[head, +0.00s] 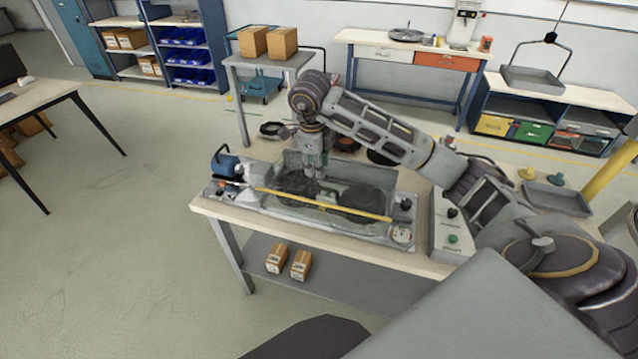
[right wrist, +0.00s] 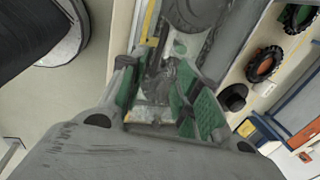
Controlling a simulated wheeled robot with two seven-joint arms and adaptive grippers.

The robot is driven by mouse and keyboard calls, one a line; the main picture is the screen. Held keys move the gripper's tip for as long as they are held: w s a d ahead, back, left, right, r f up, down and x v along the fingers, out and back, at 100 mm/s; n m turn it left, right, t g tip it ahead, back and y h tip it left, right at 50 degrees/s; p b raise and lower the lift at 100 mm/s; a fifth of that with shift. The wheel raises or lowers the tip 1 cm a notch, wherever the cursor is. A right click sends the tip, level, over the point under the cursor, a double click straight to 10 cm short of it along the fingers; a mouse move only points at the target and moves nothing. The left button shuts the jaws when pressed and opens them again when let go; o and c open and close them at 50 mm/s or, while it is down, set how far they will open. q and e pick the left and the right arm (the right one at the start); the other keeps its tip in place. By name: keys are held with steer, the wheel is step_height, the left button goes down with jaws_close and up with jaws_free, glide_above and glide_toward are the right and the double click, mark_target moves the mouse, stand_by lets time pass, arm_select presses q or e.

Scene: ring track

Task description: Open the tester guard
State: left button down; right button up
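The tester (head: 270,205) stands on a workbench in the middle of the head view. Its clear guard (head: 300,212) has a yellow bar (head: 345,209) along the front edge and looks down over the dark discs inside. My right gripper (head: 316,172) points down over the rear middle of the tester, behind the yellow bar and apart from it. In the right wrist view its green-padded fingers (right wrist: 157,75) stand apart with nothing clearly held between them. The yellow bar also shows in the right wrist view (right wrist: 149,20), at the upper left. My left gripper is not in view.
A control box with a green button (head: 453,239) stands right of the tester, under my right arm. Black round parts (head: 272,129) lie behind it. A grey tray (head: 556,199) is at the far right. Two small boxes (head: 289,261) sit on the shelf below.

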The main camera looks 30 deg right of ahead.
mark_target(320, 187)
steer(key=shift+w+d+f+p, duration=0.15)
steer(key=shift+w+d+f, duration=0.1)
steer(key=shift+f, duration=1.25)
steer(key=shift+w+d+f+p, duration=0.1)
steer(key=shift+d+f+p, duration=0.1)
steer(key=shift+f, duration=1.3)
steer(key=shift+w+d+f+p, duration=0.15)
steer(key=shift+w+d+f, duration=0.1)
steer(key=shift+f, duration=1.25)
steer(key=shift+c, duration=0.4)
jaws_close()
